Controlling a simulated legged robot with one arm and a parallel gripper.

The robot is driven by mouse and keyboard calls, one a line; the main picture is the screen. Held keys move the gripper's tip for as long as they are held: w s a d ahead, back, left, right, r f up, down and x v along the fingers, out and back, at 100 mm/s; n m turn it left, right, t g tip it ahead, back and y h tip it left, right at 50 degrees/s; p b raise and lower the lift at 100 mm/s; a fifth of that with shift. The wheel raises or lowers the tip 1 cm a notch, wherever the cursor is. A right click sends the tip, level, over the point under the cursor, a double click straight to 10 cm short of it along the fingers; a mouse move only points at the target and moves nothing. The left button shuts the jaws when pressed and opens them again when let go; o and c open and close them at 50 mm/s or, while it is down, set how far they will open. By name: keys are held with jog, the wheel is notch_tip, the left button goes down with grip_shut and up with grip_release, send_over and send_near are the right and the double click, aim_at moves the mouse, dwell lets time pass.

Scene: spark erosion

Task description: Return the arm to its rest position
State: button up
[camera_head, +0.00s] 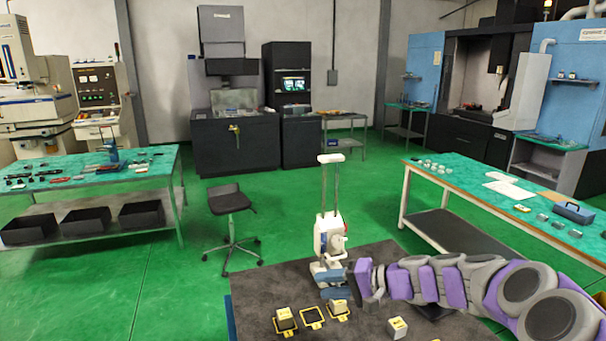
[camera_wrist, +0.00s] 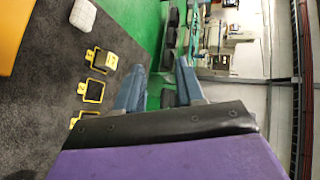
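My arm, purple and grey, reaches in from the right of the head view over a dark-topped table (camera_head: 262,290). My gripper (camera_head: 328,284) points left, just in front of a white device with two upright posts (camera_head: 331,230). I cannot tell whether the fingers touch the white device.
Yellow frames (camera_head: 312,318) and pale blocks (camera_head: 398,327) lie on the dark table; two blocks sit at frames. A green-topped bench (camera_head: 450,180) stands right, another (camera_head: 150,170) left. A black stool (camera_head: 229,200) stands on open green floor. Machines line the back wall.

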jog(key=s+a+n+g+h, duration=0.2)
jog(key=s+a+g, duration=0.1)
jog(key=s, duration=0.7)
jog(key=s+a+n+g+h, duration=0.2)
jog(key=s+a+n, duration=0.1)
jog(key=s, duration=0.7)
jog(key=s+d+f+g+h, duration=0.1)
jog(key=s+d+h, duration=0.3)
jog(key=s, duration=0.6)
jog(key=s+d+f+h, duration=0.4)
jog(key=s+d, duration=0.5)
jog(key=s, duration=0.1)
jog(key=shift+s+f+m+g+h, duration=0.15)
jog(key=shift+s+m+g+h, duration=0.2)
jog(key=shift+m+g+h, duration=0.05)
